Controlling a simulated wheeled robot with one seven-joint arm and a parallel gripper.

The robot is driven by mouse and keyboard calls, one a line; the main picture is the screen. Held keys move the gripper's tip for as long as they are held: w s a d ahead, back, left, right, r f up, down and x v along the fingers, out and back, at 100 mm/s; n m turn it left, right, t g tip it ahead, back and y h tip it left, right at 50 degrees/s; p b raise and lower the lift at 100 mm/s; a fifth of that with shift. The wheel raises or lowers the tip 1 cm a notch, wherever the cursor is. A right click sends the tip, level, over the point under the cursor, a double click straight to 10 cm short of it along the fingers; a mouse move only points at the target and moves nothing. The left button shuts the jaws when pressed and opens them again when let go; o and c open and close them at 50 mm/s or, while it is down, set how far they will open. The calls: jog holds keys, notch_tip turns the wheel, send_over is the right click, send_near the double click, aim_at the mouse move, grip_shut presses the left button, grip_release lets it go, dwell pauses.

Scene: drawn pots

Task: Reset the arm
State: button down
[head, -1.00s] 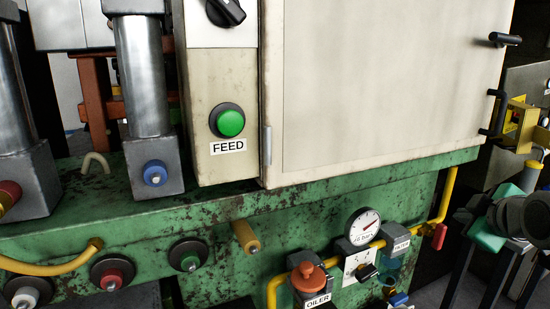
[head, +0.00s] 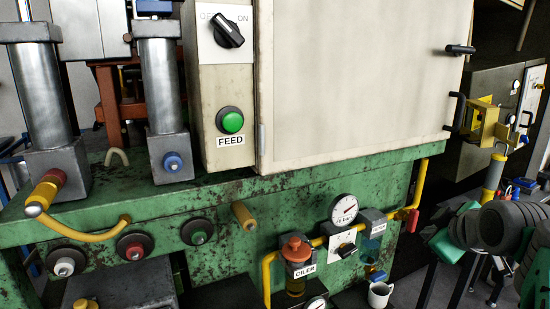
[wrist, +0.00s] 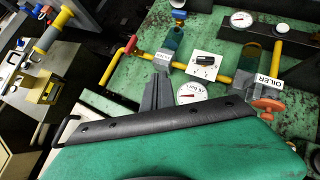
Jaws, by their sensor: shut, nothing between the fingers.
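My gripper (wrist: 158,82) shows in the wrist view as grey fingers, closed together with nothing held, beyond a black strip and a green housing. It points toward the green machine's gauge and valve area. In the head view, dark grey and green parts of my arm show at the right edge, right of the machine; the fingertips are hard to make out there. The green machine (head: 120,205) fills much of the head view. It bears a green FEED button (head: 230,120), a black rotary switch (head: 227,31) and a round gauge (head: 344,208).
A yellow pipe (head: 420,185) runs down the machine's right side to a red handle (head: 412,221). An oiler with an orange cap (head: 295,249) sits low on the front. A white cup (head: 380,294) stands below. Yellow equipment (head: 484,122) is at the back right.

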jog(key=s+a+f+m+g+y+p, duration=0.1)
jog(key=s+a+f+m+g+p, duration=0.1)
jog(key=a+f+p, duration=0.3)
jog(key=s+a+m+g+y+p, duration=0.1)
jog(key=s+a+m+g+p, duration=0.15)
jog(key=a, duration=0.55)
jog(key=s+a+f+m+g+p, duration=0.2)
jog(key=s+a+f, duration=0.3)
jog(key=s, duration=0.4)
jog(key=shift+s+f+m+g+h+p, duration=0.25)
jog(key=shift+m+g+h+p, duration=0.15)
jog(key=shift+p, duration=0.4)
